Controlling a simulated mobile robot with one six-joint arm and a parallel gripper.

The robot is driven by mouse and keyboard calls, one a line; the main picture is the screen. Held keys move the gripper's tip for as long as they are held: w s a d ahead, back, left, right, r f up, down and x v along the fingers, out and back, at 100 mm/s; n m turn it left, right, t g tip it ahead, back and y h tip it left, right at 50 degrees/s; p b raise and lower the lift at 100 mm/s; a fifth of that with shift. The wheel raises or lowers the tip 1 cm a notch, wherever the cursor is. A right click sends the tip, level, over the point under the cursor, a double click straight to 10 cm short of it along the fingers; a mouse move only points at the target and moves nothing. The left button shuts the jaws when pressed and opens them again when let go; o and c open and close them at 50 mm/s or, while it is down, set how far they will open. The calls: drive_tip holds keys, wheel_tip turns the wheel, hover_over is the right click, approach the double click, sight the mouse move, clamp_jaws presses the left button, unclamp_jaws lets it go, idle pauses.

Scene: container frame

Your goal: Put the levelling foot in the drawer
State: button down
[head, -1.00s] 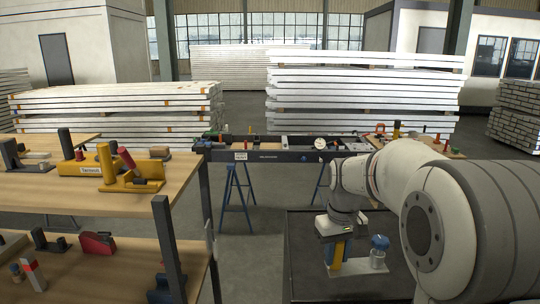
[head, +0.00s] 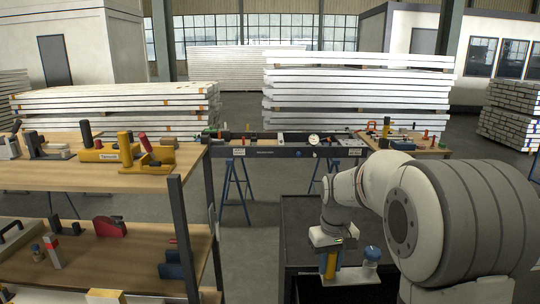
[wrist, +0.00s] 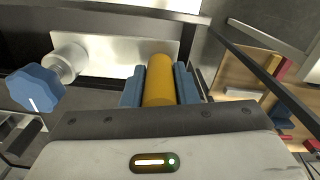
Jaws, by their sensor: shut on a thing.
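My gripper (head: 329,270) is shut on the yellow upright cylinder of a part that I take to be the levelling foot (head: 350,275). The part has a pale flat plate and a blue star knob on a pale stem, right of the gripper in the head view. In the wrist view, the yellow cylinder (wrist: 159,80) sits between my two blue fingers, with the plate behind it and the knob at left. The part is over a dark grey cabinet or tray (head: 305,225). I cannot tell clearly which part of it is the drawer, or whether the plate touches it.
A two-level wooden shelf (head: 60,175) with yellow, black and red fixtures stands at left, its dark post near the cabinet. A long dark frame (head: 265,152) on blue trestles stands behind. A small wooden table (head: 420,143) with parts is at back right. Floor shows between shelf and cabinet.

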drive_tip(key=w+f+m, duration=0.1)
drive_tip(key=f, duration=0.7)
drive_tip(key=w+f+m, duration=0.1)
drive_tip(key=w+f, duration=0.1)
drive_tip(key=f, duration=0.6)
drive_tip(key=shift+w+f, duration=0.25)
drive_tip(key=shift+r, duration=0.1)
